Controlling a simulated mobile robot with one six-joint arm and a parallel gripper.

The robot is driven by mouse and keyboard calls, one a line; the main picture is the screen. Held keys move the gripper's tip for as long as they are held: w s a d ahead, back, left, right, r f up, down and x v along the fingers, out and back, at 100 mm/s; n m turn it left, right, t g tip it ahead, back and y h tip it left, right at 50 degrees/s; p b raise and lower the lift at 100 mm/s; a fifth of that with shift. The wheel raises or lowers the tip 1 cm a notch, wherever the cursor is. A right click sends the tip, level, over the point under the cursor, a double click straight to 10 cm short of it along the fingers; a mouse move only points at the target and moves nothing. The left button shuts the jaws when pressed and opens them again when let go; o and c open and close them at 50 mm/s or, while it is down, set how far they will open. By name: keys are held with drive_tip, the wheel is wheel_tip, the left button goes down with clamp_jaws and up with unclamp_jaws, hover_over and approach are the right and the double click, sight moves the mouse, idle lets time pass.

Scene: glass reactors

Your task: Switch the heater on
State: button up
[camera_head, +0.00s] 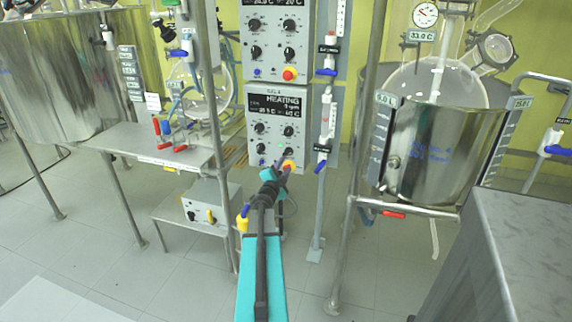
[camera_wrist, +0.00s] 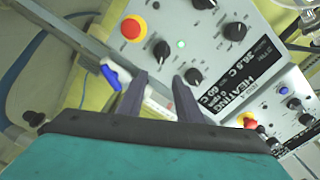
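The lower control box (camera_head: 275,135) is grey, and its dark display (camera_head: 280,104) reads HEATING. The display also shows, tilted and inverted, in the wrist view (camera_wrist: 240,78). Several black knobs (camera_wrist: 161,50) sit on its face, beside a lit green lamp (camera_wrist: 181,44) and a red button with a yellow ring (camera_wrist: 131,28). My gripper (camera_head: 282,172) is in front of the box's lower edge and partly covers the red button in the head view. In the wrist view my gripper (camera_wrist: 160,78) is open, with nothing between its fingers. Its tips point at the lower knobs; I cannot tell whether they touch.
A similar control box (camera_head: 276,40) hangs directly above. A blue-handled valve (camera_wrist: 110,76) on a pipe is close to my left finger. A steel reactor vessel (camera_head: 425,155) stands right, a metal bench (camera_head: 150,138) left. A grey cabinet (camera_head: 510,250) is at front right.

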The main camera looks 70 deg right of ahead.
drive_tip(key=shift+s+a, duration=0.15)
drive_tip(key=shift+a, duration=1.9)
